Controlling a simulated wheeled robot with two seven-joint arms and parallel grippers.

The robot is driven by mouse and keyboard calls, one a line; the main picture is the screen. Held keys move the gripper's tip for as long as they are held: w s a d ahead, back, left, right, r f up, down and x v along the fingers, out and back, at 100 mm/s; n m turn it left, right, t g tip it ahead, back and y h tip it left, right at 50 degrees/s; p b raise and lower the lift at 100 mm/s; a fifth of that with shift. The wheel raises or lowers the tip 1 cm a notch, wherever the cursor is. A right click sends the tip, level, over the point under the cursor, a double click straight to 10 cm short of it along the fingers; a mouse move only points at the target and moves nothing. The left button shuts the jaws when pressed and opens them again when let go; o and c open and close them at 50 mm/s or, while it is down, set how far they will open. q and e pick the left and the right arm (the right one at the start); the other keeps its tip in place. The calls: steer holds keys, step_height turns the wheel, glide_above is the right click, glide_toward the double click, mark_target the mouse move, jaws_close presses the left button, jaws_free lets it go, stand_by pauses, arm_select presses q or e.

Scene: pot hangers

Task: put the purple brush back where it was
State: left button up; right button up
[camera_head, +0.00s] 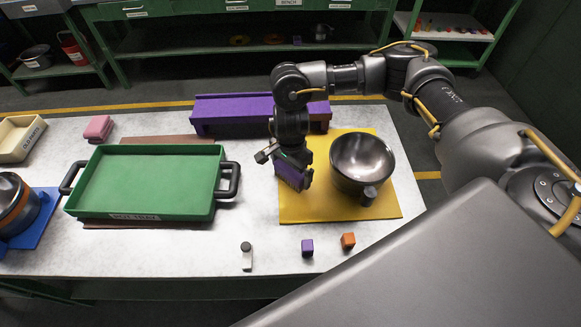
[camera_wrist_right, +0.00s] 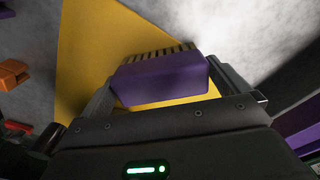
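My right gripper (camera_head: 286,166) reaches down over the left part of the yellow mat (camera_head: 350,211), left of a dark metal pot (camera_head: 362,160). It is shut on the purple brush (camera_head: 293,178), whose bristles point away from the gripper. In the right wrist view the brush (camera_wrist_right: 160,82) lies between the two fingers, with the yellow mat (camera_wrist_right: 90,50) behind it. I cannot tell whether the bristles touch the mat. A long purple block-like rack (camera_head: 235,112) stands at the back of the table, partly hidden by my arm. My left gripper is not in view.
A green tray (camera_head: 150,181) with black handles sits left of the mat. A pink block (camera_head: 99,128), a cream box (camera_head: 20,138) and a pot on a blue mat (camera_head: 38,222) are farther left. A purple cube (camera_head: 307,247) and an orange cube (camera_head: 348,240) lie near the front edge.

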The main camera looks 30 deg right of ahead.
mark_target(290, 168)
steer(key=shift+r, duration=0.25)
steer(key=shift+w+r, duration=0.1)
steer(key=shift+r, duration=0.2)
step_height(290, 168, up, 11)
steer(key=b, duration=0.1)
steer(key=shift+r, duration=0.15)
steer(key=shift+a, duration=0.1)
